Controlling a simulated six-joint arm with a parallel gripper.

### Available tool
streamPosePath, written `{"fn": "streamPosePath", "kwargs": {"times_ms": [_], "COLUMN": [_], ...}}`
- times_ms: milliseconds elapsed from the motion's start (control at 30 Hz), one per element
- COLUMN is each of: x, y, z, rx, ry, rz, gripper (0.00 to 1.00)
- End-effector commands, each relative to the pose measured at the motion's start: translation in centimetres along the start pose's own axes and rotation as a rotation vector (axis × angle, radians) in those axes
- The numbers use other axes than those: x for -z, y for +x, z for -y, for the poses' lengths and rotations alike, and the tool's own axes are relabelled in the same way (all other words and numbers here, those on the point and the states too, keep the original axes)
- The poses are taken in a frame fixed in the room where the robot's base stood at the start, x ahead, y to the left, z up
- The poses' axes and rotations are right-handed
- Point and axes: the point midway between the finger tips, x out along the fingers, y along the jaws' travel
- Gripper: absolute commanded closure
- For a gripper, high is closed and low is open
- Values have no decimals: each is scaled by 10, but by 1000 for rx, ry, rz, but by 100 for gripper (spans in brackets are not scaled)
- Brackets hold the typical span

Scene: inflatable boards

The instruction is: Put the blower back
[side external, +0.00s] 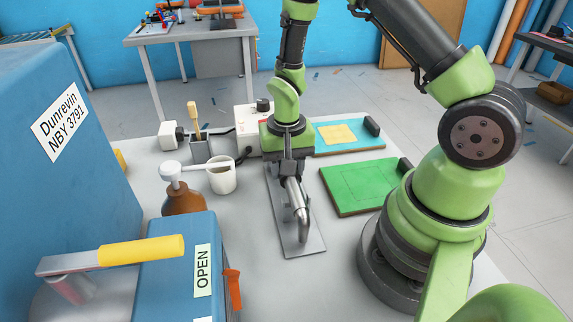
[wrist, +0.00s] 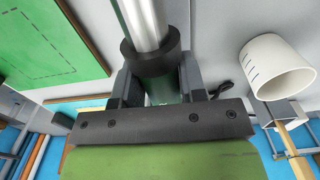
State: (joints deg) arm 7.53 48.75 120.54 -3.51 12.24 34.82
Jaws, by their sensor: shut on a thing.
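My gripper (side external: 292,172) points down over the grey metal plate (side external: 315,238) and is shut on the blower. The blower has a bent silver nozzle (side external: 299,200), which hangs over the plate and slants toward its near end. I cannot tell whether the tip touches the plate. In the wrist view the silver tube (wrist: 144,18) and its black collar (wrist: 150,58) show between my gripper's fingers (wrist: 158,85). The blower's handle is mostly hidden by the gripper. A white box with a black knob (side external: 245,122) stands behind the gripper.
Left of the plate are a white cup (side external: 222,178), a brown pump bottle (side external: 183,200), a grey brush holder (side external: 201,150) and a small white device (side external: 171,135). A green board (side external: 362,185) and a blue board (side external: 340,136) lie right. A blue machine (side external: 165,275) fills the near left.

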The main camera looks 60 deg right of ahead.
Motion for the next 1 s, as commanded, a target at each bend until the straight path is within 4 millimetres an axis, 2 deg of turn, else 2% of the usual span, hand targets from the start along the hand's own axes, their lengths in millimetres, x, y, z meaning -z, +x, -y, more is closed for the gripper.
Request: {"fn": "streamPosePath", "kwargs": {"times_ms": [967, 1000], "x": [0, 0], "y": [4, 4], "z": [0, 0], "rx": [0, 0], "ry": [0, 0], "rz": [0, 0], "gripper": [85, 55]}}
